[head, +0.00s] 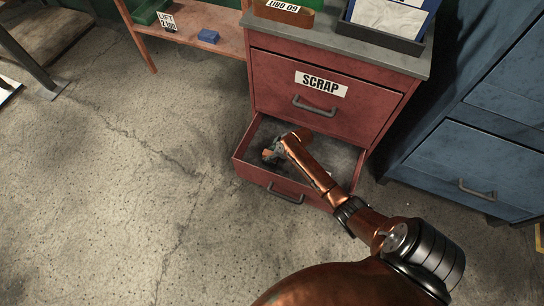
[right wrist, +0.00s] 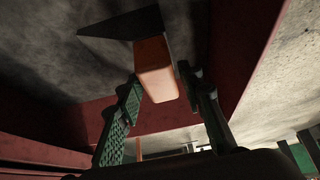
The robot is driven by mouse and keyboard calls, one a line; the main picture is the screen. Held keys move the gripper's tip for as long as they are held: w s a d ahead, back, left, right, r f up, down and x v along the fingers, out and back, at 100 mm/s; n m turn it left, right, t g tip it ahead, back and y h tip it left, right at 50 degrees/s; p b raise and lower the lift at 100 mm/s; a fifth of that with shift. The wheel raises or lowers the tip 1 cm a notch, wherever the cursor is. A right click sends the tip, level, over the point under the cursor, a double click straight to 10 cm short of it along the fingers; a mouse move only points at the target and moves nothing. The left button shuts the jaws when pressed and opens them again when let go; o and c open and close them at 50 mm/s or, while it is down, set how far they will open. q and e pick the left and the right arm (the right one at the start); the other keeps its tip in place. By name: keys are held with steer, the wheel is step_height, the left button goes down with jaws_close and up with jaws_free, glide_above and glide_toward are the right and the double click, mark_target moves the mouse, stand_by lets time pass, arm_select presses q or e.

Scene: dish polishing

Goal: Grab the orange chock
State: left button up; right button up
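The orange chock (right wrist: 157,70) shows in the right wrist view as a block inside the red drawer, with a dark wedge shape beside it that may be its shadow. My right gripper (right wrist: 158,76) has its two green ridged fingers either side of the chock's near end. The fingers look open, with a narrow gap on the right; contact on the left is unclear. In the head view my right gripper (head: 270,156) reaches down into the open lower drawer (head: 262,178) and mostly hides the chock. My left gripper is not in view.
The drawer belongs to a red cabinet (head: 375,98) with a SCRAP label (head: 321,84). The drawer's walls are close around my right gripper. A blue cabinet (head: 474,160) stands on the right. A low shelf (head: 222,20) holds a blue block (head: 208,36).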

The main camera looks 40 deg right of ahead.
jaws_close()
stand_by(0.5)
